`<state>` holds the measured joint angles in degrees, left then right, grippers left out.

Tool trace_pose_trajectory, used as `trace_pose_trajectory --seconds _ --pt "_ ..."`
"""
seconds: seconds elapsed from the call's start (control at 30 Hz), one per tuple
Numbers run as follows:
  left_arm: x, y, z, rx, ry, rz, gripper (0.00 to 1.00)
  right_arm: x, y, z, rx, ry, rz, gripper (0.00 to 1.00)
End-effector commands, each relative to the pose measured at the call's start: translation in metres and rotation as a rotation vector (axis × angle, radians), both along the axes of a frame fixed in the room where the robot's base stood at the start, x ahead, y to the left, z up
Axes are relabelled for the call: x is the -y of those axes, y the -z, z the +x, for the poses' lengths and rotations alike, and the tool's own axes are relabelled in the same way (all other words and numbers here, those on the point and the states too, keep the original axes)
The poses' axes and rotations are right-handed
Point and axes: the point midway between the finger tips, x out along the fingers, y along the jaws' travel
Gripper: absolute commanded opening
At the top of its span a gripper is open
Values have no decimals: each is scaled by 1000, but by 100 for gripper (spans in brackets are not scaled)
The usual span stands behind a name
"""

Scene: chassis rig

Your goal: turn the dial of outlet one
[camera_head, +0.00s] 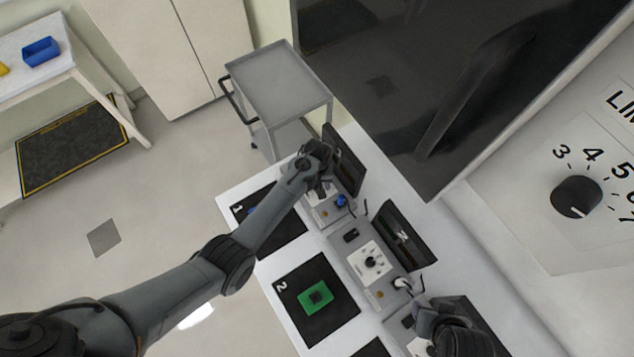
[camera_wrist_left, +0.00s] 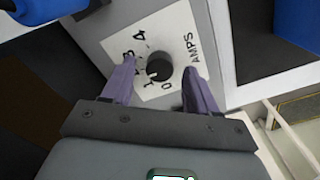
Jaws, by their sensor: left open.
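In the left wrist view, the black round dial (camera_wrist_left: 159,67) of outlet one sits on a white plate (camera_wrist_left: 176,28) marked with numbers and "AMPS". A small light pointer mark on its lower side appears to face the low numbers; its exact setting is hard to read. My left gripper (camera_wrist_left: 158,65) is open, with one finger on each side of the dial. Contact cannot be told. In the head view, my left gripper (camera_head: 320,178) is over outlet one (camera_head: 325,212) and hides its dial. My right gripper (camera_head: 440,325) is at the lower right, its fingers unclear.
A blue plug (camera_head: 341,201) is close beside my left gripper. Outlet two (camera_head: 369,260) has its own dial, and a green block (camera_head: 316,296) lies on its mat. A large dial panel (camera_head: 577,197) is at the right. A grey cart (camera_head: 280,85) stands behind the bench.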

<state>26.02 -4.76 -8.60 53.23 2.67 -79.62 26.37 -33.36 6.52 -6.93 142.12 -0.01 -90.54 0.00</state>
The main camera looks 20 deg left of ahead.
Motion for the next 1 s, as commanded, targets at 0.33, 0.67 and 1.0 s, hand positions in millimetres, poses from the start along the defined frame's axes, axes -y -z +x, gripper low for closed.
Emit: trace_pose_trajectory --seconds 0.33,0.67,1.0 --pt "0 6 0 0 0 -1 59 3 1 1 3 -6 -11 43" --pt "0 6 0 0 0 0 19 3 1 1 3 -6 -11 43" --pt "0 6 0 -1 20 0 3 1 -1 1 3 -1 -4 43"
